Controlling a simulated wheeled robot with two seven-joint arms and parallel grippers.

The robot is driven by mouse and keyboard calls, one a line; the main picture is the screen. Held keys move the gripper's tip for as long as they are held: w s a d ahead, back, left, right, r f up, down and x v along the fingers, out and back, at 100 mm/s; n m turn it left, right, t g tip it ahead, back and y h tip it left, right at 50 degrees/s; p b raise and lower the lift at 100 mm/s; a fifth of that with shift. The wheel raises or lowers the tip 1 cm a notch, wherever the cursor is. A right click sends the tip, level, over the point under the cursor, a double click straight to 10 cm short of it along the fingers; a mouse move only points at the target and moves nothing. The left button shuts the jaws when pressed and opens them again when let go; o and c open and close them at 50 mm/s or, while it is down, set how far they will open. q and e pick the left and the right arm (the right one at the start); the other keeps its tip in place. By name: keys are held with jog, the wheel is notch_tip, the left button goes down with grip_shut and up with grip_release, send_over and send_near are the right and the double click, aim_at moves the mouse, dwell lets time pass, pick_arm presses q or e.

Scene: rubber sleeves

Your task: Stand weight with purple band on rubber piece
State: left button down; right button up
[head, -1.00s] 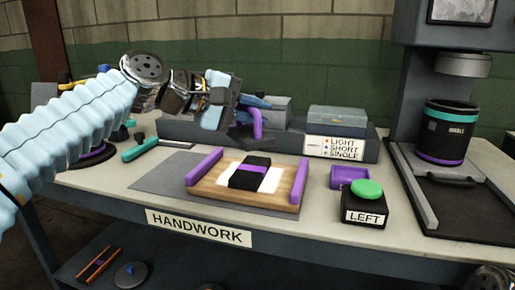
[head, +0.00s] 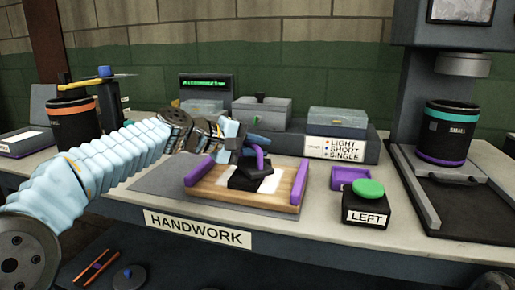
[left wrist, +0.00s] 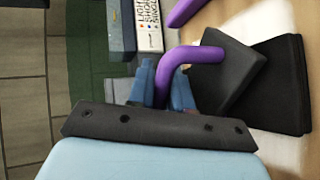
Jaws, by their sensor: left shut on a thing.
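My left gripper (head: 240,152) is shut on the purple bent handle (head: 262,157) of a dark weight. In the left wrist view its blue fingers (left wrist: 164,88) close around the handle (left wrist: 160,78). The weight's dark grey block (left wrist: 230,72) is over the black rubber piece (left wrist: 292,85), turned at an angle to it and covering part of it. I cannot tell whether they touch. In the head view the block (head: 250,178) hides most of the rubber piece, which lies on a wooden board (head: 285,194) with purple side rails. My right gripper is not in view.
To the right are a purple tray (head: 343,178), a green button box (head: 368,195) and a press holding a teal-banded canister (head: 445,135). A grey shelf with boxes (head: 338,121) stands behind the board. A grey mat (head: 165,183) lies left of it.

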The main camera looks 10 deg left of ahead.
pick_arm(q)
jog(key=shift+r, duration=0.15)
jog(key=c, duration=1)
grip_release()
jog(key=shift+c, duration=0.2)
jog(key=v, duration=1.2)
jog(key=shift+b, duration=0.35)
